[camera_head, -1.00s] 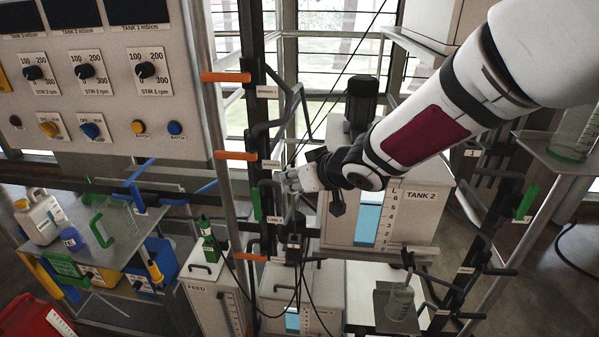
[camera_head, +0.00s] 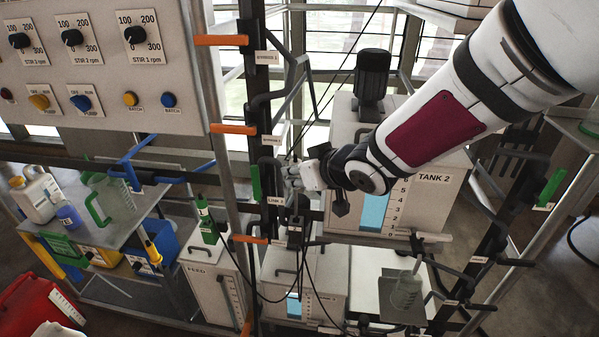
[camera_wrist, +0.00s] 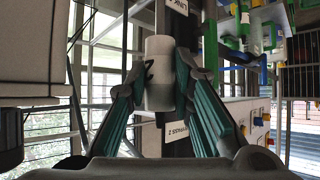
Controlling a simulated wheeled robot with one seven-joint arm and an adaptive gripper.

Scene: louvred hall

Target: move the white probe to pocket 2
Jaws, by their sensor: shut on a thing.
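In the head view the probe is too small and too covered by the fingers to make out. I cannot make out which place is pocket 2.
Dark pipes with a green lever (camera_head: 256,183) and orange bars (camera_head: 233,129) stand close left of my gripper. The Tank 2 box (camera_head: 435,198) is behind and right. Black cables (camera_head: 303,262) hang below. A shelf with jugs (camera_head: 141,235) is at left, a control panel (camera_head: 100,112) above it.

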